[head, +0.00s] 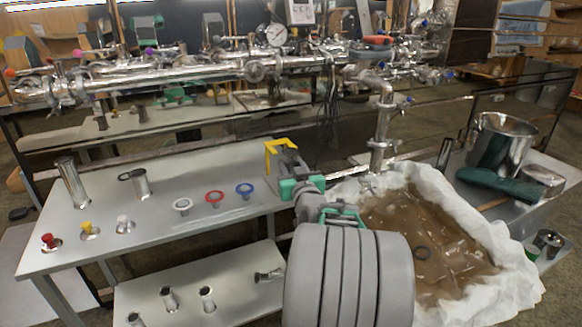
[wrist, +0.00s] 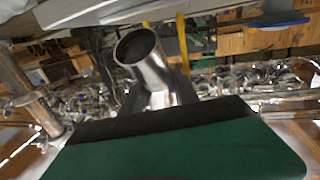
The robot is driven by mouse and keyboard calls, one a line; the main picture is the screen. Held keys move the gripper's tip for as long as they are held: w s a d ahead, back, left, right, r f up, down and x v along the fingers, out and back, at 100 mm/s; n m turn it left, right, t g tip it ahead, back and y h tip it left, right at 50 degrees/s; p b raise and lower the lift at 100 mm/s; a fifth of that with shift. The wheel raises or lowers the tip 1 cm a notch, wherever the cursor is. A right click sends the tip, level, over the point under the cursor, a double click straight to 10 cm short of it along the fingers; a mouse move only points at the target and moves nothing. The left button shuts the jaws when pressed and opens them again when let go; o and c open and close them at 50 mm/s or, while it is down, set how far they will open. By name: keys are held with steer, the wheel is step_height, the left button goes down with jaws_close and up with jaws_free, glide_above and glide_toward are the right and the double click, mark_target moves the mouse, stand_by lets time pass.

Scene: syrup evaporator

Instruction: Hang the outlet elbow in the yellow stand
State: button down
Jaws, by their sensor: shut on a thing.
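The yellow stand (head: 280,146) stands at the right end of the long grey table in the head view. My gripper (head: 288,160) is right in front of it, and its dark fingers overlap the stand in the picture. In the wrist view my gripper (wrist: 158,98) is shut on the outlet elbow (wrist: 146,58), a shiny steel tube with its open round mouth tilted up and to the left. Yellow bars of the stand (wrist: 182,45) show just behind the elbow. I cannot tell whether the elbow touches the stand. In the head view the elbow is hidden by my gripper.
Steel tubes, small coloured caps and white, red (head: 214,197) and blue rings lie on the table (head: 220,160). A steel pipe rack (head: 190,72) runs behind it. A white-lined tub (head: 490,250) of brown liquid lies right of my arm. A lower shelf (head: 235,280) holds several fittings.

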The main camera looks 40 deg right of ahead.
steer(key=shift+w+f+b, duration=0.1)
steer(key=shift+w+b, duration=0.15)
steer(key=shift+b, duration=0.05)
steer(key=shift+w+d, duration=0.1)
steer(key=shift+w, duration=0.1)
steer(key=shift+a+x, duration=0.25)
steer(key=shift+x, duration=1.1)
steer(key=shift+w, duration=0.3)
steer(key=shift+b+x, duration=0.45)
steer(key=shift+x, duration=0.65)
steer(key=shift+w+a+f+b, duration=0.1)
steer(key=shift+w+f+b, duration=0.1)
steer(key=shift+b, duration=0.9)
steer(key=c, duration=0.8)
jaws_free()
steer(key=shift+c, duration=0.2)
